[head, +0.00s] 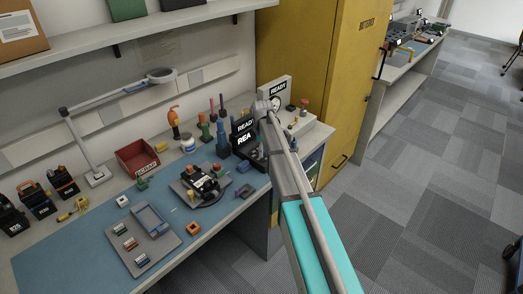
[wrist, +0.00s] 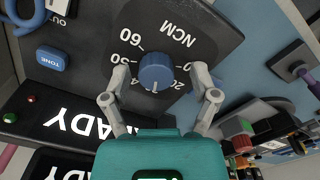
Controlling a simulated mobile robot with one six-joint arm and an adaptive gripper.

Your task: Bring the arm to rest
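My gripper (wrist: 160,75) is in the wrist view, with its two grey fingers spread apart. A blue knob (wrist: 155,72) sits between and beyond the fingertips, on a dark panel (wrist: 205,38) marked NCM with dial numbers. Gaps show between the knob and both fingers, so nothing is held. In the head view my arm reaches over the right end of the workbench, beside the dark units with lit READY-type displays (head: 244,138). The arm hides the gripper's fingers there.
A yellow cabinet (head: 335,70) stands right of the bench. Carpeted floor (head: 440,160) is open at right.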

